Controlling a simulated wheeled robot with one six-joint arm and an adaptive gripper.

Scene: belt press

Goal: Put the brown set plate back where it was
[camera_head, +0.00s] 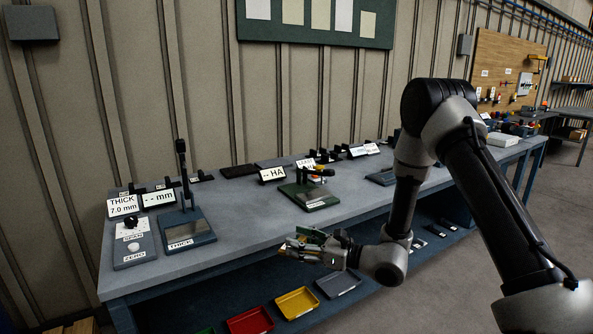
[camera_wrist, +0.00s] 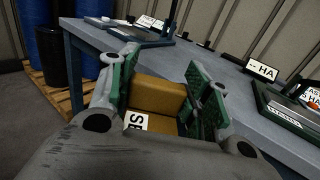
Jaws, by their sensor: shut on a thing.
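My gripper (camera_head: 292,246) is in front of the workbench's front edge, at about bench-top height. In the wrist view its two green-padded fingers (camera_wrist: 160,88) are shut on a brown block-like plate (camera_wrist: 158,96). A white label with partly cut-off letters shows on it; I take it for the set plate. In the head view the plate is too small and too covered by the fingers to make out clearly. The grey-blue workbench (camera_head: 245,225) lies behind the gripper, with the HA gauge (camera_head: 307,194) on its green base and the THICK gauge (camera_head: 187,228) farther left.
A control box with a ZERO button (camera_head: 134,247) stands at the bench's left end. A dark flat plate (camera_head: 239,171) lies at the back. Red (camera_head: 250,321) and yellow (camera_head: 297,302) trays sit on the lower shelf. The bench top between the two gauges is clear.

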